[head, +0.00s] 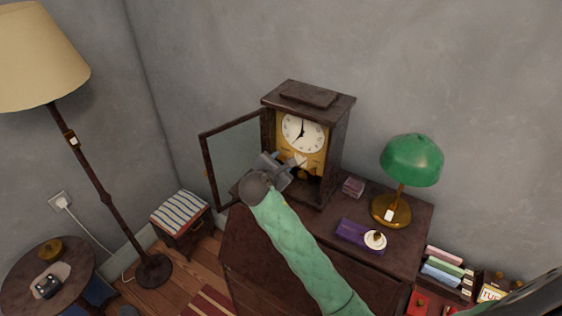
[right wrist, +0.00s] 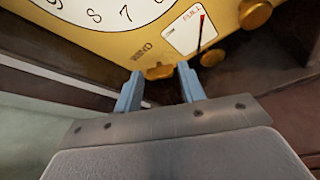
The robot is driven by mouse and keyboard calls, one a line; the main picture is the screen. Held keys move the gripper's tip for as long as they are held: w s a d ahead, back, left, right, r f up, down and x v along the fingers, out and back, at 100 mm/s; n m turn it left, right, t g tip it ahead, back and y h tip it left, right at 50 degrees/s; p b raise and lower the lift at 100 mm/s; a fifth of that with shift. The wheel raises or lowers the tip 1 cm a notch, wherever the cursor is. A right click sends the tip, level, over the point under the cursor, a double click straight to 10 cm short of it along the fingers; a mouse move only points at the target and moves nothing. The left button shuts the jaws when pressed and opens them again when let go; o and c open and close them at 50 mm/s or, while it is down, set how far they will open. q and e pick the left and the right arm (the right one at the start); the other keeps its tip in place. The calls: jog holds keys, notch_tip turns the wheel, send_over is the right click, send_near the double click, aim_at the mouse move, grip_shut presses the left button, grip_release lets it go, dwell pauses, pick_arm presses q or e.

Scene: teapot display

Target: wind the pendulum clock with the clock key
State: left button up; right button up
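The pendulum clock (head: 302,132) stands on the dark cabinet with its glass door (head: 236,150) swung open to the left. Its gold face plate (right wrist: 100,45) fills the top of the right wrist view, with part of the white dial. A small gold piece (right wrist: 159,72), which looks like the clock key, sits below the word WIND. My right gripper (head: 299,163) is at the lower front of the clock. In the right wrist view its fingers (right wrist: 160,75) are apart, one on either side of the gold piece, with gaps visible. My left gripper is out of view.
A gauge marked FULL (right wrist: 188,30) with a red needle is on the plate. A green lamp (head: 411,160), a purple box (head: 352,234) and a small pink box (head: 353,187) stand on the cabinet (head: 405,250) to the right. A floor lamp (head: 100,185) stands left.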

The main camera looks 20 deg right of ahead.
jog(key=c, duration=0.7)
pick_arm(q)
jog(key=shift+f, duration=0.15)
pick_arm(e)
jog(key=shift+s+f+m+t+b, duration=0.2)
jog(key=shift+m+t+b, duration=0.2)
jog(key=shift+m+b, duration=0.25)
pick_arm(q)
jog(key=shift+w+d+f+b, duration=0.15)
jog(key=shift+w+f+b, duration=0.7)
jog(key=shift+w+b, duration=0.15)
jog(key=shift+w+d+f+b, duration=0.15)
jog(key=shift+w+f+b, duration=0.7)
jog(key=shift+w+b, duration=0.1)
pick_arm(e)
jog(key=shift+d+f+m+t+y, duration=0.1)
jog(key=shift+m+t+y, duration=0.3)
jog(key=shift+m+t, duration=1.15)
jog(key=shift+m+g, duration=0.4)
jog(key=shift+g, duration=0.05)
